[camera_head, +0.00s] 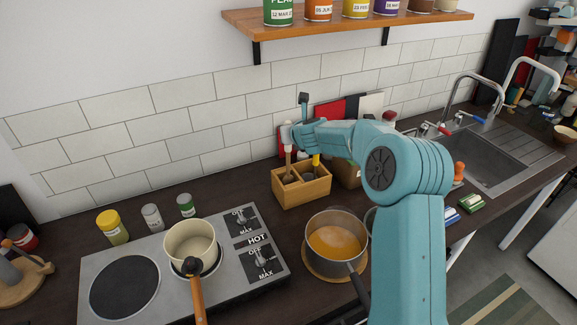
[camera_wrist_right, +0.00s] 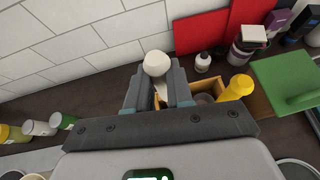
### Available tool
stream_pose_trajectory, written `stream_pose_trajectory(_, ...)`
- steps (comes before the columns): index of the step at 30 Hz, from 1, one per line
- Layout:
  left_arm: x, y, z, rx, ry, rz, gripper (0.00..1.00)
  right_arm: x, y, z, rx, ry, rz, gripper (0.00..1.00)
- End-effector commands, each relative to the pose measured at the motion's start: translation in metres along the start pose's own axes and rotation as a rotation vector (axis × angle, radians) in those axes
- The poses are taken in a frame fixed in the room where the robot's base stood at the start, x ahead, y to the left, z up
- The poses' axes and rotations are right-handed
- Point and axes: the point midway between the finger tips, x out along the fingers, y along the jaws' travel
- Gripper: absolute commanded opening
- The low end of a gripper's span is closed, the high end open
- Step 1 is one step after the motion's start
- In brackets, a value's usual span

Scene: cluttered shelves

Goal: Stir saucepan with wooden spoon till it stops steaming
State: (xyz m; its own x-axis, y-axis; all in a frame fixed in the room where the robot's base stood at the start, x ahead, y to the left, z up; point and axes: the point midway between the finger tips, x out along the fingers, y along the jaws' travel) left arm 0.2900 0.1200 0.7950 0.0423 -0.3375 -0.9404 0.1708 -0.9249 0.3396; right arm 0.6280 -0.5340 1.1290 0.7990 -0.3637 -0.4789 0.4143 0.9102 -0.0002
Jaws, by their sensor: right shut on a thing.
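My right gripper (camera_head: 290,134) is shut on a pale round-headed utensil (camera_wrist_right: 157,64) that stands in a wooden caddy (camera_head: 303,191). Its brown shaft goes down into the left compartment; I cannot tell for sure that it is the wooden spoon. A cream saucepan (camera_head: 190,240) with a wooden handle stands on the hob, its inside pale. A steel saucepan (camera_head: 336,212) with orange liquid (camera_head: 335,243) stands on a round wooden board to the right of the hob. I see no clear steam over either pan. My left gripper is not in view.
A yellow-handled utensil (camera_wrist_right: 239,86) stands in the caddy's other part. The hob (camera_head: 108,258) has a bare left plate; several jars stand behind it. A tiled wall lies close behind the caddy, a shelf of tins (camera_head: 345,17) hangs above, and a sink (camera_head: 480,150) is at the right.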

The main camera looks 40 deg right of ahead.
Motion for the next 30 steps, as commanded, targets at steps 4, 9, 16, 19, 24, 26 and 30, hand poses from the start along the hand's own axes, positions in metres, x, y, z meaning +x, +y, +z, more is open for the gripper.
stream_pose_trajectory(4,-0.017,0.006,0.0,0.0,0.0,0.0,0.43,-0.009,0.0,0.016,0.0,-0.001,0.0,0.0)
stream_pose_trajectory(9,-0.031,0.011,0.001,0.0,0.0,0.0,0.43,-0.016,0.0,0.029,0.0,-0.001,0.0,0.0)
stream_pose_trajectory(16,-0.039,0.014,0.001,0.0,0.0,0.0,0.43,-0.024,-0.001,0.044,0.003,-0.002,-0.002,0.0)
stream_pose_trajectory(19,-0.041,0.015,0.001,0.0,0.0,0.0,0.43,-0.027,0.0,0.049,0.003,-0.001,-0.001,0.0)
stream_pose_trajectory(24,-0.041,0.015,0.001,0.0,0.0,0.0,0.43,-0.029,0.0,0.052,0.0,0.0,0.001,0.0)
stream_pose_trajectory(26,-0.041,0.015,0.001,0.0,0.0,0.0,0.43,-0.029,0.0,0.052,0.0,0.0,0.001,0.0)
stream_pose_trajectory(30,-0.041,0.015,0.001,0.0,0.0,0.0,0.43,-0.029,0.0,0.052,0.0,0.0,0.001,0.0)
